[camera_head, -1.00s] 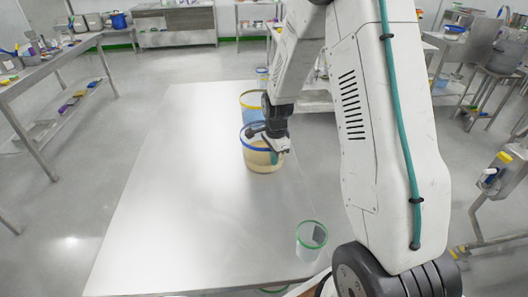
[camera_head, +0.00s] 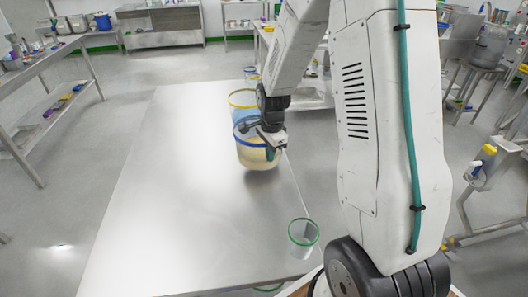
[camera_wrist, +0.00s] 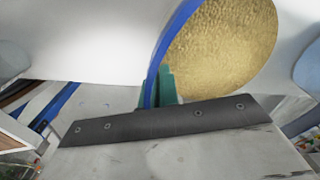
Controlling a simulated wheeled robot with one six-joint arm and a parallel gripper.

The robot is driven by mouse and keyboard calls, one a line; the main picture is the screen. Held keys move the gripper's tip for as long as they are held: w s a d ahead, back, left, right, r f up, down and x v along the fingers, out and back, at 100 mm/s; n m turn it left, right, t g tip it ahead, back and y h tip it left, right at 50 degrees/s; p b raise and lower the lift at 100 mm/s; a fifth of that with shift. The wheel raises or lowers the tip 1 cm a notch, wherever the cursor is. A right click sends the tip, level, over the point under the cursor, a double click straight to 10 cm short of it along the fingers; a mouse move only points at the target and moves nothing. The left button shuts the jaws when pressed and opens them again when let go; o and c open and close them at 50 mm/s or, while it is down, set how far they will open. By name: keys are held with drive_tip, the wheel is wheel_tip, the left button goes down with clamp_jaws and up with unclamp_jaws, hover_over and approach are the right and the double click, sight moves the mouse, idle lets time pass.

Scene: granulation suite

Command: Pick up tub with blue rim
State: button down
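The tub with blue rim (camera_head: 250,156) is clear and holds tan granules. It hangs just above the steel table, upright or nearly so, with a shadow below it. My gripper (camera_head: 271,146) is shut on the right side of its rim. In the wrist view the blue rim (camera_wrist: 173,38) runs down to a teal finger pad (camera_wrist: 165,86), and the granules (camera_wrist: 225,45) show inside. The dark gripper edge hides the rest of the grip there.
A yellow-rimmed tub (camera_head: 242,98) stands right behind the held tub. A green-rimmed tub (camera_head: 303,236) stands at the table's near right edge. The left half of the steel table (camera_head: 165,190) is clear. A side bench (camera_head: 50,60) stands at the left.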

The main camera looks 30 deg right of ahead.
drive_tip(key=s+r, duration=0.1)
drive_tip(key=s, duration=1.1)
drive_tip(key=shift+s, duration=0.15)
drive_tip(key=shift+r, duration=0.1)
